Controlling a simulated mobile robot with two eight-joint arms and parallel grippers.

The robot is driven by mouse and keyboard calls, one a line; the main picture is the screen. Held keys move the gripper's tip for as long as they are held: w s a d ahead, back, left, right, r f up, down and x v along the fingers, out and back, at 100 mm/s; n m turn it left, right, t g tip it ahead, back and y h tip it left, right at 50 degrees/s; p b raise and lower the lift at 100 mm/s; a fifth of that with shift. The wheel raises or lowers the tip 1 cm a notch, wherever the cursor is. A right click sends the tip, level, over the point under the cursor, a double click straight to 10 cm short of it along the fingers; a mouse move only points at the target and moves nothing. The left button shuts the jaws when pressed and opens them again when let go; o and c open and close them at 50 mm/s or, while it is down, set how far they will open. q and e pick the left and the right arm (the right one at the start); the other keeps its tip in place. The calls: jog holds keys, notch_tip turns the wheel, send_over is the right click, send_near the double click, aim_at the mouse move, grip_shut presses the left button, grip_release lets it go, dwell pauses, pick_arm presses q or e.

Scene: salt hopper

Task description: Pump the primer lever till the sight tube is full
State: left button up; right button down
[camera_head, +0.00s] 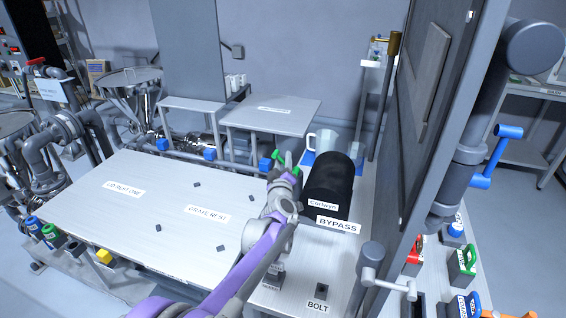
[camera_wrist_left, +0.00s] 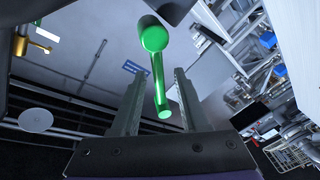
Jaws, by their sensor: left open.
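A green lever with a round hub (camera_wrist_left: 153,40) and a slim handle shows in the left wrist view. Its handle runs down between the two open grey fingers of my left gripper (camera_wrist_left: 159,76), and a gap shows on both sides. In the head view my left gripper (camera_head: 283,176) is beside the dark cylinder, with green parts (camera_head: 279,158) at its tip. No label marks the green lever as the primer lever. I cannot pick out the sight tube for certain. My right gripper is not in view.
A dark cylinder (camera_head: 329,180) stands close right of my left gripper, behind a BYPASS label (camera_head: 338,225). A white jug (camera_head: 324,139) stands behind it. A tall grey panel (camera_head: 435,90) bounds the right. The pale table (camera_head: 150,215) is mostly clear at left.

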pick_arm(q)
grip_shut()
dwell(1.4)
